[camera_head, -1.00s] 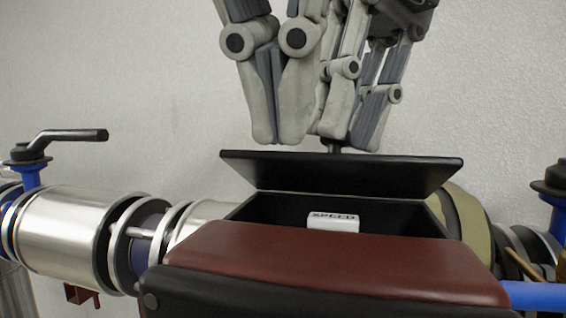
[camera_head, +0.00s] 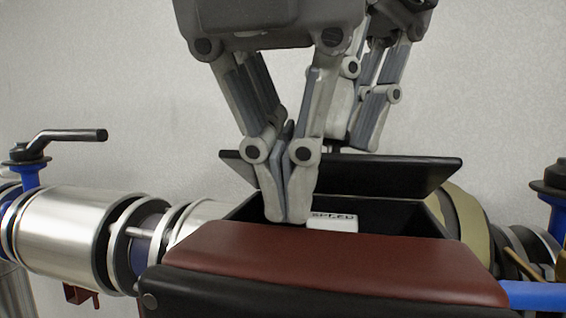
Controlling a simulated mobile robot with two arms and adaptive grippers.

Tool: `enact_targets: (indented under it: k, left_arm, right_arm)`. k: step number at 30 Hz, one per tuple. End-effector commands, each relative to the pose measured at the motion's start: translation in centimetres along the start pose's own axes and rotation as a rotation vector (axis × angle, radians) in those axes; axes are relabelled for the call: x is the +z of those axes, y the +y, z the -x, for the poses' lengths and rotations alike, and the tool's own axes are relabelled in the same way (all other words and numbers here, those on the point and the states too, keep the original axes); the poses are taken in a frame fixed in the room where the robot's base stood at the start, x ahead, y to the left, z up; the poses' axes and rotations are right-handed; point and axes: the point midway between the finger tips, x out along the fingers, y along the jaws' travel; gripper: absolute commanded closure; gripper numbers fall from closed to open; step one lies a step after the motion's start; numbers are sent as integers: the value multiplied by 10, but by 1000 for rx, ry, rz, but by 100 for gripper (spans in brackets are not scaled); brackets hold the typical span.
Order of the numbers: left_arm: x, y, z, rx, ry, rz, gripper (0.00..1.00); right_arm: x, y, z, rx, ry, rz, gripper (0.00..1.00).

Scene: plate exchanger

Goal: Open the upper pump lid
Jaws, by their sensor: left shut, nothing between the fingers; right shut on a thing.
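The upper pump lid (camera_head: 390,174) is a black panel, tilted up at the back of the open black compartment on the pump's red-brown housing (camera_head: 330,264). A white block marked SPEED (camera_head: 340,223) shows inside the compartment. My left gripper (camera_head: 289,219) is shut and empty, its tips pointing down at the compartment opening, just left of the block and in front of the lid; whether they touch anything is unclear. My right gripper (camera_head: 352,146) is behind it, shut at the lid's top edge. Its grip is partly hidden by my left gripper.
A silver cylinder with ringed flanges (camera_head: 68,232) and a blue valve with a black handle (camera_head: 78,135) stand left. Another blue valve (camera_head: 555,200) and blue pipe (camera_head: 535,296) are at right. The wall behind is bare.

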Motion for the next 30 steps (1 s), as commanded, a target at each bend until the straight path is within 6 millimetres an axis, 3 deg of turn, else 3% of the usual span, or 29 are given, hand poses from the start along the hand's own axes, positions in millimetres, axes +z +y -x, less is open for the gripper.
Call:
enact_targets:
  k: [14,15,20,30]
  left_arm:
    - [14,1,11,-6,-8,9,100]
    - [14,1,11,-6,-8,9,100]
    - [14,1,10,-6,-8,10,100]
    - [14,2,9,-1,-5,9,100]
  right_arm:
    - [-2,1,-3,-5,14,5,100]
    - [-2,2,-3,-5,15,5,78]
    - [-2,2,-3,-5,15,6,58]
    - [-2,1,-2,-3,11,4,57]
